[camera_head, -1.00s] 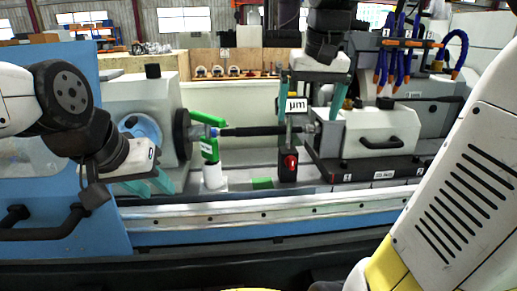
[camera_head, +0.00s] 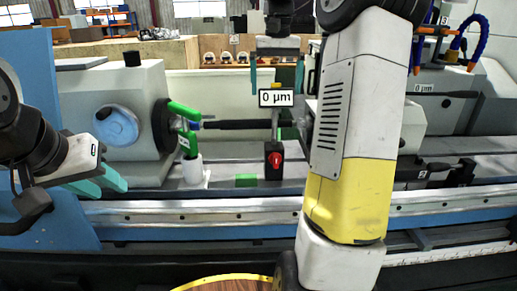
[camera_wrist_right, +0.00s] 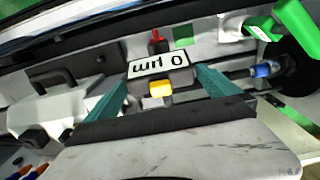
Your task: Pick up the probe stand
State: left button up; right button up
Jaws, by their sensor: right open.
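The probe stand has a black base with a red knob (camera_head: 274,158), a thin post and a white display reading "0 µm" (camera_head: 276,98). It stands upright on the machine bed, beside the dark horizontal bar. My right gripper (camera_head: 277,88) is open, with its teal fingers pointing down on either side of the display. In the right wrist view, the display (camera_wrist_right: 158,65) and a yellow part (camera_wrist_right: 160,89) appear between the open fingers, with a gap on both sides. My left gripper (camera_head: 108,188) is open and empty at the left, in front of the machine.
A green and white upright (camera_head: 192,168) stands left of the probe stand, near the dark chuck (camera_head: 161,125). My right arm hides much of the machine's right side. A rail (camera_head: 200,214) runs along the front.

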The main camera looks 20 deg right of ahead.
notch_tip(320, 180, down, 3)
jog(key=shift+f, duration=0.15)
jog(key=shift+c, duration=0.4)
jog(key=c, duration=1.7)
jog(key=shift+r, duration=0.25)
